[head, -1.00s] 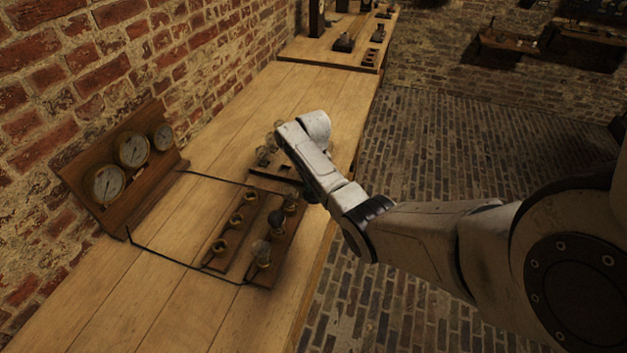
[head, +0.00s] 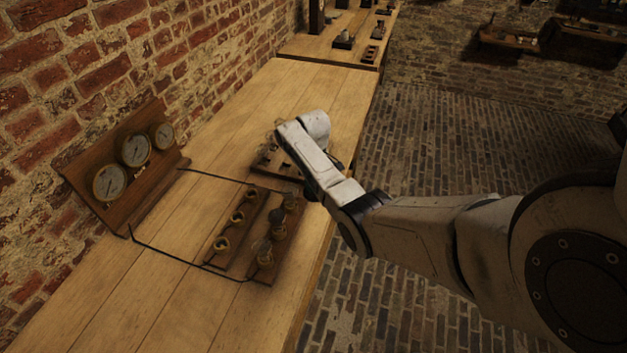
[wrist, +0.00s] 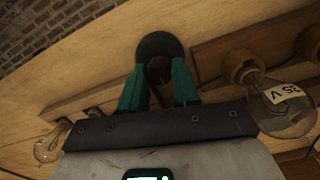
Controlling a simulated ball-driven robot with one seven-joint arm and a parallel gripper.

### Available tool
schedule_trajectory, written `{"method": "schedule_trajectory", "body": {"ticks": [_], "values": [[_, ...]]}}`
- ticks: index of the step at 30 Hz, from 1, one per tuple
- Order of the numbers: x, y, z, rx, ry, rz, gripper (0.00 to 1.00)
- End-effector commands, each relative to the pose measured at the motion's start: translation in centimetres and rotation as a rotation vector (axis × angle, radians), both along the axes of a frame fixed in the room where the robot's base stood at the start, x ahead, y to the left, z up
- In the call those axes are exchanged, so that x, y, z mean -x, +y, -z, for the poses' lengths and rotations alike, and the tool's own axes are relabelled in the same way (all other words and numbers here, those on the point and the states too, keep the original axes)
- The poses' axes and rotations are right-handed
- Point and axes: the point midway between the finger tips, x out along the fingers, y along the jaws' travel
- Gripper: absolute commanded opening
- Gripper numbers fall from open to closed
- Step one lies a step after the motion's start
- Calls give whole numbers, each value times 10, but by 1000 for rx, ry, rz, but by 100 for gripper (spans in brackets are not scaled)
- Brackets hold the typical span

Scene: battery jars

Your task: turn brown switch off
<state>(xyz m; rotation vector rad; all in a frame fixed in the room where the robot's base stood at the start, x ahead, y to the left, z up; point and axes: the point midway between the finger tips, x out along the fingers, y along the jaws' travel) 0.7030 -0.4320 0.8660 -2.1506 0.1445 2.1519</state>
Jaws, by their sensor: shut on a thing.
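In the wrist view my gripper (wrist: 159,75) has its green fingers closed on a dark round knob (wrist: 160,44) that stands by a wooden board (wrist: 225,50). The knob looks dark brown or black; I cannot tell its exact colour or its switch position. In the head view my forearm covers the fingers and the knob, over a wooden board (head: 266,163) on the bench. A second pair of boards nearer in the head view carries brass rings (head: 237,216) and glass bulbs (head: 263,252).
A bulb marked "35 V" (wrist: 288,103) sits close right of my gripper, and another glass bulb (wrist: 50,145) lies to its left. A gauge panel (head: 130,165) stands by the brick wall, with dark wires across the bench. Bare bench top (head: 255,105) lies behind.

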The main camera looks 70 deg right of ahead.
Motion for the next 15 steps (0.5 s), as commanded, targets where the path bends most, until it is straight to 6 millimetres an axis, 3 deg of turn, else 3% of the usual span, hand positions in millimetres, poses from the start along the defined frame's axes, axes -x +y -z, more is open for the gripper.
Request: {"method": "schedule_trajectory", "body": {"ticks": [11, 12, 15], "values": [[-1, 0, 0, 1, -1, -6, 0], [-1, 0, 0, 1, -1, -5, 34], [-1, 0, 0, 1, -1, -5, 43]]}}
